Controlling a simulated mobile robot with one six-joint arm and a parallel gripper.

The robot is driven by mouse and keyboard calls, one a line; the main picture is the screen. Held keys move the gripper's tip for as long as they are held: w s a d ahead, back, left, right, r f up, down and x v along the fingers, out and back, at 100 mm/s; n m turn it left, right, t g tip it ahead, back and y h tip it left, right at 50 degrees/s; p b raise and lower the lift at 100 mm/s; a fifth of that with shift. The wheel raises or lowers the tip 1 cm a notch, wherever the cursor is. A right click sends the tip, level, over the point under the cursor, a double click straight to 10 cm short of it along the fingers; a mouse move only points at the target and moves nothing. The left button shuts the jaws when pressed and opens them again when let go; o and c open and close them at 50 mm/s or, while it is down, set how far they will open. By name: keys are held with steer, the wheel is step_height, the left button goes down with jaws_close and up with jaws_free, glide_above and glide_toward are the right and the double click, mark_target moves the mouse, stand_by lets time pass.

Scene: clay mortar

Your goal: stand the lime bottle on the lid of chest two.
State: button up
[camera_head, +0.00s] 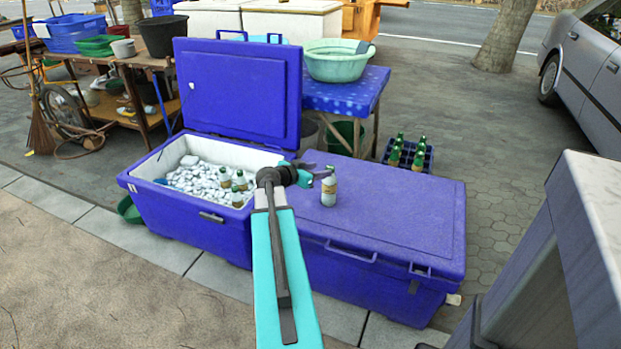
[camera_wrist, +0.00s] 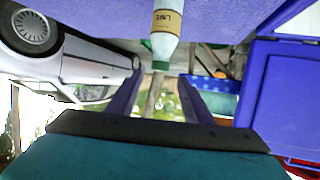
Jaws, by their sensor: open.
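The lime bottle (camera_head: 328,190), pale with a green cap and a tan label, stands upright on the closed purple lid of the right chest (camera_head: 400,215). It also shows upside down in the wrist view (camera_wrist: 166,32), where its label seems to read "LIME" and its base meets the lid. My gripper (camera_head: 318,174) is open, just left of the bottle's neck in the head view. In the wrist view, the open jaws (camera_wrist: 162,92) have nothing between them, and the bottle stands just beyond their tips.
The left chest (camera_head: 180,222) is open, with its lid raised, and holds ice (camera_head: 192,180) and green-capped bottles (camera_head: 238,188). A crate of green bottles (camera_head: 408,155) stands behind the right chest. A mint basin (camera_head: 337,62) sits on a blue-covered table. The lid around the bottle is clear.

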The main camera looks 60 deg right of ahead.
steer(key=w+a+f+n+t+y, duration=0.1)
steer(key=w+a+f+n+y, duration=0.1)
steer(key=w+a+f, duration=0.4)
steer(key=w+a+f+n+t+y, duration=0.1)
steer(key=w+a+f+n, duration=0.25)
steer(key=a+f, duration=0.5)
steer(key=w+a+f+n+y, duration=0.2)
steer(key=a+f+n+y, duration=0.1)
steer(key=a+f, duration=0.8)
steer(key=w+a+f+n+y, duration=0.2)
steer(key=a+f+n, duration=0.35)
steer(key=a, duration=0.95)
steer(key=s+a+f+n+g+y, duration=0.1)
steer(key=s+a+f, duration=0.3)
steer(key=a, duration=0.5)
steer(key=s+a+f+n+g+y, duration=0.1)
steer(key=s+a+f, duration=0.4)
steer(key=a, duration=0.5)
steer(key=s+a+f+n+g+y, duration=0.1)
steer(key=s+a+f+n+y, duration=0.2)
steer(key=a, duration=0.7)
steer(key=s+f+n, duration=0.1)
steer(key=s+n, duration=0.1)
steer(key=s, duration=0.1)
steer(key=shift+s+a+f, duration=0.15)
steer(key=shift+s+a, duration=0.05)
steer(key=shift+s, duration=0.1)
